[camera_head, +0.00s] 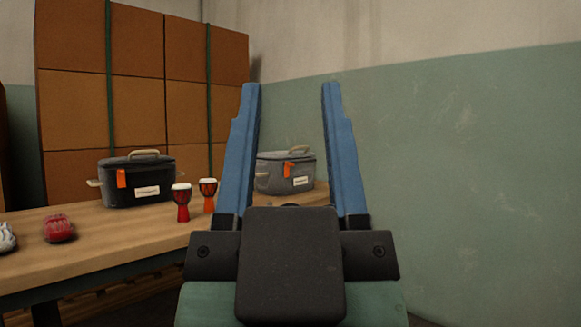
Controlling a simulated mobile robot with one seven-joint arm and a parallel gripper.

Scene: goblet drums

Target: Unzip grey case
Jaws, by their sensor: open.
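The grey case (279,179) stands at the right end of the wooden table. It has a beige top handle, an orange zipper tag (289,168) on its front and a pale label. Its lid looks shut. My gripper (291,90) is in the foreground, its two blue fingers spread wide apart and empty. The case shows in the gap between the fingers, farther away and not touched. The left finger covers the left edge of the case, and the right finger stands close to its right side in the picture.
A dark case (135,184) with an orange tag stands left on the table (130,232). Two small red goblet drums (182,202) (208,193) stand between the cases. A red item (59,228) lies at left. Stacked brown boxes (140,80) rise behind; a green-white wall (480,170) fills the right.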

